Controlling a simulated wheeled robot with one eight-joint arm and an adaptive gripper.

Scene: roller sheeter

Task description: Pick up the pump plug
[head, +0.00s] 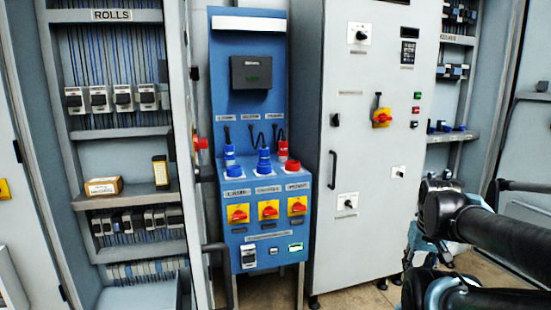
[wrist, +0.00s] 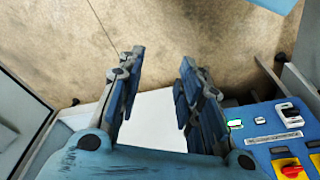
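Three plugs stand in a row on the ledge of the blue panel in the head view: a blue left plug (head: 231,160), a blue middle plug (head: 263,161) and a red right plug (head: 284,156). The labels below them are too small to read surely, so I cannot tell which is the pump plug. My gripper (wrist: 161,58) is open in the wrist view, with nothing between its two blue fingers. No plug shows in the wrist view; the panel's lower front (wrist: 262,121) shows at its lower right, beside the gripper.
Red-on-yellow rotary switches (head: 268,209) sit below the plugs, with thin cables behind. A grey cabinet (head: 350,220) stands right of the panel, an open ROLLS cabinet (head: 112,132) left, holding a small cardboard box (head: 103,187). Bare floor (wrist: 210,30) lies beyond my fingers.

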